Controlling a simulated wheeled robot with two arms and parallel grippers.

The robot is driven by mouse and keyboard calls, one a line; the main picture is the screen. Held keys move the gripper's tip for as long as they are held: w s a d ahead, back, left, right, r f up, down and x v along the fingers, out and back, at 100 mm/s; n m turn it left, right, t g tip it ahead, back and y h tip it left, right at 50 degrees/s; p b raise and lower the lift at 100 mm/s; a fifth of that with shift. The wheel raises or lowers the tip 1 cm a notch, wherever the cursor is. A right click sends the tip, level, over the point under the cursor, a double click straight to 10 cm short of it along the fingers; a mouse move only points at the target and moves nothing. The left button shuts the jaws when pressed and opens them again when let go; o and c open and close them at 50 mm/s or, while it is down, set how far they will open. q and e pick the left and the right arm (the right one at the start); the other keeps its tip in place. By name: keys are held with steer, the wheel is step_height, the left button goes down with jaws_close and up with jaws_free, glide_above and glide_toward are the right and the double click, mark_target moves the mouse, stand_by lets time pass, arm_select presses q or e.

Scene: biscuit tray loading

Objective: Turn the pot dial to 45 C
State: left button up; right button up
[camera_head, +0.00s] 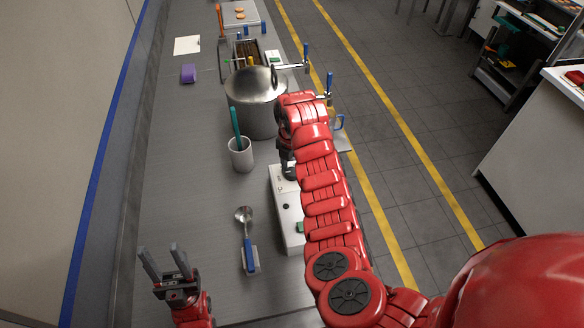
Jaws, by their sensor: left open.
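A steel pot (253,112) with a domed lid (249,84) stands on the grey counter. In front of it is a white control box (284,215) with a small dark round spot and a green part on top. My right arm reaches over the box from the right. My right gripper (289,172) points down at the far end of the box; its fingers are mostly hidden, and I cannot tell whether they touch anything. No dial shows clearly; the arm and gripper cover part of the box. My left gripper (162,258) is open and empty at the counter's lower left.
A grey cup (240,156) holding a teal-handled tool stands left of the box. A ladle (247,236) with a blue handle lies in front of it. The counter's left side is mostly clear.

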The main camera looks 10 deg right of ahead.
jaws_close()
steer(key=shift+m, duration=0.3)
